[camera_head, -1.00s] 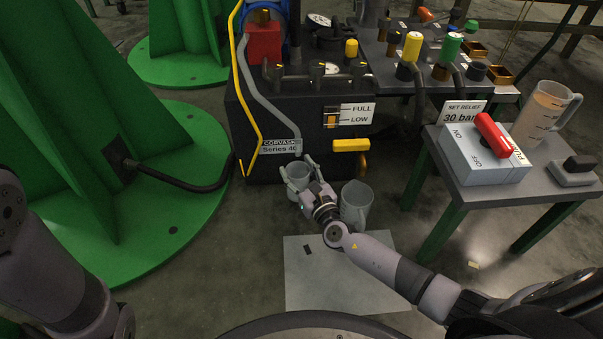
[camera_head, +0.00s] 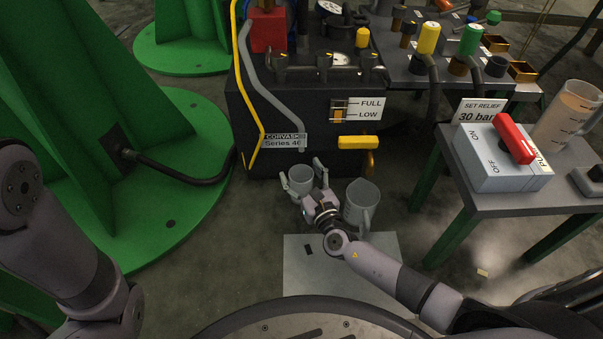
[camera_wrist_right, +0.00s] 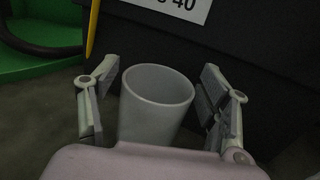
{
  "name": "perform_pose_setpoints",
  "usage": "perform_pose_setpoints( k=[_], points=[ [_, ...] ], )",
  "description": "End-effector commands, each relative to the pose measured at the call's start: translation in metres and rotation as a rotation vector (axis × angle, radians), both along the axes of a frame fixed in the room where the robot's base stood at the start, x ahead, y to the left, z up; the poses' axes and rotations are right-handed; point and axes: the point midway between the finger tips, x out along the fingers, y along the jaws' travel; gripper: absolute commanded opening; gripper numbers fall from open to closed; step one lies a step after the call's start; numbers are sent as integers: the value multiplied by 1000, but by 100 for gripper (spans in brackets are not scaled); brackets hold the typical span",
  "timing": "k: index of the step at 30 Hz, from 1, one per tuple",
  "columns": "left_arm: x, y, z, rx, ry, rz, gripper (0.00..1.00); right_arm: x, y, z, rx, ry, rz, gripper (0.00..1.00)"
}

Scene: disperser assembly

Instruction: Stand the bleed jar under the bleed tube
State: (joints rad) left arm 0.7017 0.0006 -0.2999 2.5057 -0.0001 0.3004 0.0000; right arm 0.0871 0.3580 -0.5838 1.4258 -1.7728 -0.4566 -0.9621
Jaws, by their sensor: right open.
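The bleed jar, a small pale grey cup (camera_head: 300,180), stands upright on the floor against the front of the black power unit. The grey bleed tube (camera_head: 272,90) runs down the unit's front and ends just above the jar. My right gripper (camera_head: 300,171) is open, with one finger on each side of the jar. In the right wrist view the jar (camera_wrist_right: 156,100) sits between the spread fingers (camera_wrist_right: 160,72), with gaps visible on both sides. Its lower part is hidden behind my gripper's body. My left gripper is out of view.
A clear jug (camera_head: 361,204) stands close to the right of my right gripper. A pale mat (camera_head: 300,275) lies on the floor in front. A yellow-handled valve (camera_head: 358,142) sticks out of the unit. A grey side table (camera_head: 465,195) stands at right.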

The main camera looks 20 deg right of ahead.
Motion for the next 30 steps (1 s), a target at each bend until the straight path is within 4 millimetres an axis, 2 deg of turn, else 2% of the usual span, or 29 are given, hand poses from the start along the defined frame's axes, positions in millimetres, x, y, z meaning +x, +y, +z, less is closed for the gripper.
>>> perform_pose_setpoints(
  k=[8,10,24,30],
  points=[
    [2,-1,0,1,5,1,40,0,0,3,1,-2,-1,71],
    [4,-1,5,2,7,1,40,-7,-1,3,-1,2,0,71],
    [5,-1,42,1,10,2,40,-99,-12,5,-1,3,1,71],
    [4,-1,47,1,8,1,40,-117,-14,4,0,0,0,71]
  ],
)
